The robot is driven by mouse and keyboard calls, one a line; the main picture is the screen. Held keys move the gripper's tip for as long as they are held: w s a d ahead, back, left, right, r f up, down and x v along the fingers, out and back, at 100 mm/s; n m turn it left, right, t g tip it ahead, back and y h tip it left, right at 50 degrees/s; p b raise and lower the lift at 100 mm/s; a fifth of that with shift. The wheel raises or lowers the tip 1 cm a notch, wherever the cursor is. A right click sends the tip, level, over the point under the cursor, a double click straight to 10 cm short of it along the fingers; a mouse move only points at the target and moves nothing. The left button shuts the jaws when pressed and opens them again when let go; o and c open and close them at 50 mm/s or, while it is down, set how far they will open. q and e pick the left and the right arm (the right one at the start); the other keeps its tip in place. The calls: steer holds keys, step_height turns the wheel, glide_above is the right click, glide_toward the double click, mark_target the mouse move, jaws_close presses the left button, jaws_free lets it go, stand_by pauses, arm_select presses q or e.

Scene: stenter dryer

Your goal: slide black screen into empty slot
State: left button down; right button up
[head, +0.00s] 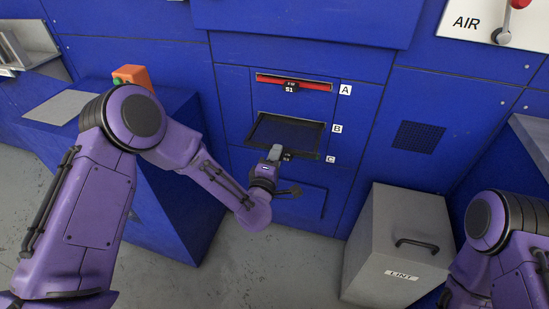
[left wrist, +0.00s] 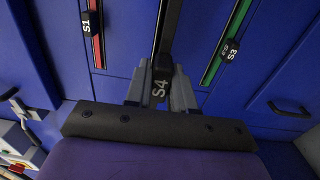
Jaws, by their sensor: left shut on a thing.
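The black screen (head: 287,130), a flat dark mesh panel in a frame, stands out from the blue front at the slot labelled B. How deep its far edge sits is hard to tell. My left gripper (head: 275,155) is shut on its front handle. In the left wrist view the gripper (left wrist: 160,92) grips the handle tagged S4, and the black screen (left wrist: 166,30) shows edge-on beyond it. The red screen S1 (head: 294,82) sits in slot A above. The green screen S3 (left wrist: 235,35) sits in slot C, mostly hidden in the head view. My right gripper is out of view.
A grey LINT bin (head: 397,245) with a black handle stands on the floor to the right. A blue cabinet with an orange box (head: 133,76) stands left. An AIR panel (head: 490,22) with a red-knobbed lever is at the upper right. Floor before the slots is clear.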

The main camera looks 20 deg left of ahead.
arm_select(q)
steer(key=b, duration=0.2)
glide_toward(288, 125)
steer(key=shift+w, duration=1)
stand_by(1.2)
steer(key=shift+w+d+b, duration=0.15)
steer(key=shift+w+b, duration=0.55)
steer(key=shift+w, duration=1.4)
steer(key=shift+w+b, duration=1)
steer(key=shift+w, duration=0.85)
steer(key=c, duration=0.9)
jaws_free()
steer(key=s, duration=1)
steer(key=shift+s+f+p, duration=0.2)
steer(key=shift+s+p, duration=0.05)
steer(key=shift+p, duration=0.15)
